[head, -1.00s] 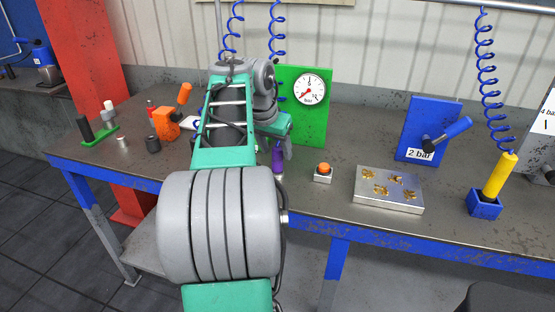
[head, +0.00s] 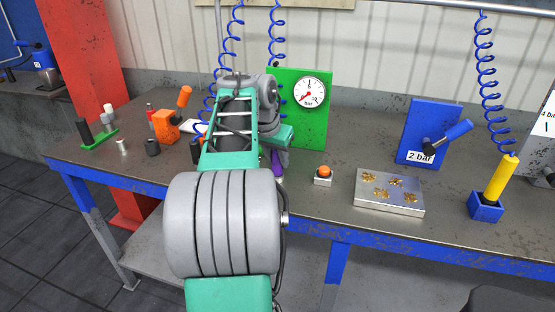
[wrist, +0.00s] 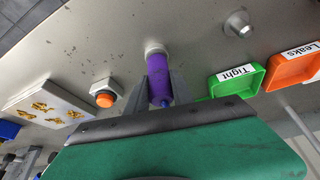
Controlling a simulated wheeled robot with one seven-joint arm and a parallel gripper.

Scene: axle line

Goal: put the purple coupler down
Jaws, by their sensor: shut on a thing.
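The purple coupler (wrist: 158,78) stands between my two fingers in the wrist view, with a pale metal end (wrist: 155,49) toward the bench and a blue tip toward my palm. My gripper (wrist: 159,90) is shut on it from both sides. In the head view only a sliver of the purple coupler (head: 277,163) shows beside my arm, just in front of the green gauge panel (head: 312,128). I cannot tell whether its lower end touches the bench top (head: 330,205).
Right of the coupler in the wrist view are a green tray marked Tight (wrist: 218,84) and an orange tray marked Leaks (wrist: 284,72). A metal fitting (wrist: 237,24) stands beyond. Left are an orange button (wrist: 105,100) and a metal plate with brass pieces (wrist: 70,96).

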